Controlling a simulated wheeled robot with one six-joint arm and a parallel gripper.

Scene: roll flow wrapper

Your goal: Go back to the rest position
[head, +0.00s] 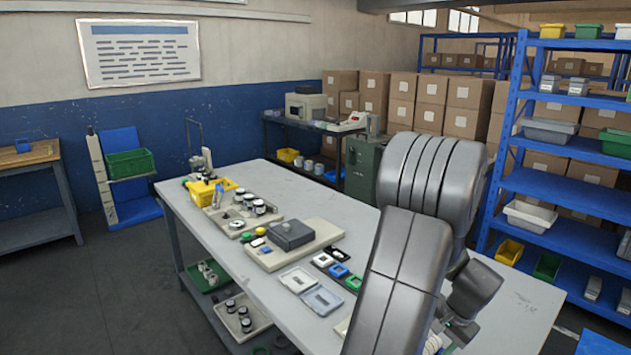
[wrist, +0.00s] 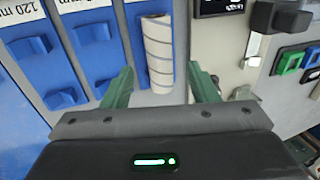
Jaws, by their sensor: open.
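My gripper (wrist: 160,76) shows in the wrist view with its two green fingers spread wide apart. A pale roll with thin lines (wrist: 158,40) lies in a blue holder (wrist: 136,30) and shows in the gap between the fingers. Neither finger visibly touches the roll, and the height between them is hard to judge. In the head view my grey arm reaches down over the right part of the grey worktable (head: 240,300) and hides much of that end. The fingers cannot be made out there.
Blue holders marked in mm (wrist: 85,30) stand left of the roll. A beige machine (wrist: 240,60) is close on the right. On the table are a beige unit with a grey block (head: 291,235), flat trays (head: 322,300) and a yellow bin (head: 205,190). Blue shelving (head: 555,185) stands behind my arm.

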